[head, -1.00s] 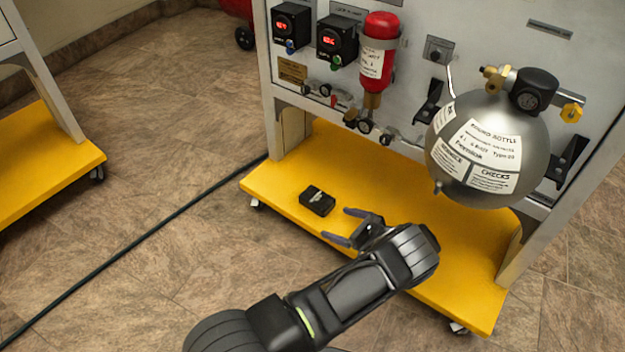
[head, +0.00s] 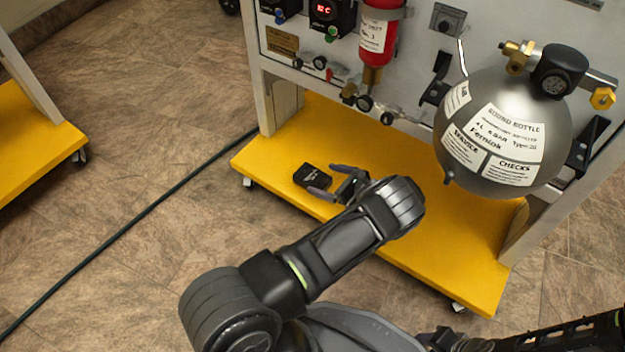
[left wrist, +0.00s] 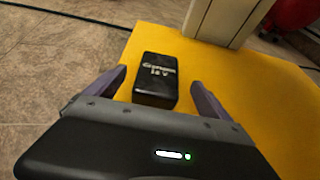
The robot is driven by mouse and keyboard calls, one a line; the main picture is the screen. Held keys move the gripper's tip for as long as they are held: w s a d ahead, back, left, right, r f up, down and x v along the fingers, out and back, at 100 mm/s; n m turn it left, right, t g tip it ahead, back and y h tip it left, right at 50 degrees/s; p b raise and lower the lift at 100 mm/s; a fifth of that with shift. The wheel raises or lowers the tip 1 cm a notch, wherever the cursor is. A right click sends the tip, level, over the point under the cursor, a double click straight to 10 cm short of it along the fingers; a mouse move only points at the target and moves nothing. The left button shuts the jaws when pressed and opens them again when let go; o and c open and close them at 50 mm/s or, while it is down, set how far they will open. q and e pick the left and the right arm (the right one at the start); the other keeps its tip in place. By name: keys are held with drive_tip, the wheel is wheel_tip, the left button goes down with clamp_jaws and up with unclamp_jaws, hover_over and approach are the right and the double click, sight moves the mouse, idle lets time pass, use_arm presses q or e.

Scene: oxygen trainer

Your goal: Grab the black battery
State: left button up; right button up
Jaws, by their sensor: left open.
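The black battery (head: 312,177) is a small block with pale lettering, lying flat on the yellow base shelf (head: 420,235) near its left end. It also shows in the left wrist view (left wrist: 156,80), between the two fingers and a little ahead of the palm. My left gripper (head: 323,179) is open, with its fingers at the battery's near right side in the head view. In the left wrist view, gaps show between the battery and both fingers (left wrist: 157,87). Part of my right gripper (head: 440,341) shows at the bottom edge; its jaws are unclear.
The grey round bottle (head: 500,135) hangs over the shelf's right half. A red cylinder (head: 378,30) and gauges are on the panel above. A dark cable (head: 130,225) runs along the floor at left. The shelf right of the battery is clear.

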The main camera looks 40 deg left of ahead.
sight(315, 177)
use_arm(q)
drive_tip(key=shift+a+f, duration=0.1)
drive_tip(key=shift+a, duration=0.1)
drive_tip(key=b+x, duration=0.2)
drive_tip(key=x, duration=0.3)
drive_tip(key=shift+s+d+f, duration=0.1)
drive_tip(key=shift+s, duration=0.05)
idle(0.6)
drive_tip(key=c, duration=1.9)
drive_tip(key=shift+o, duration=0.2)
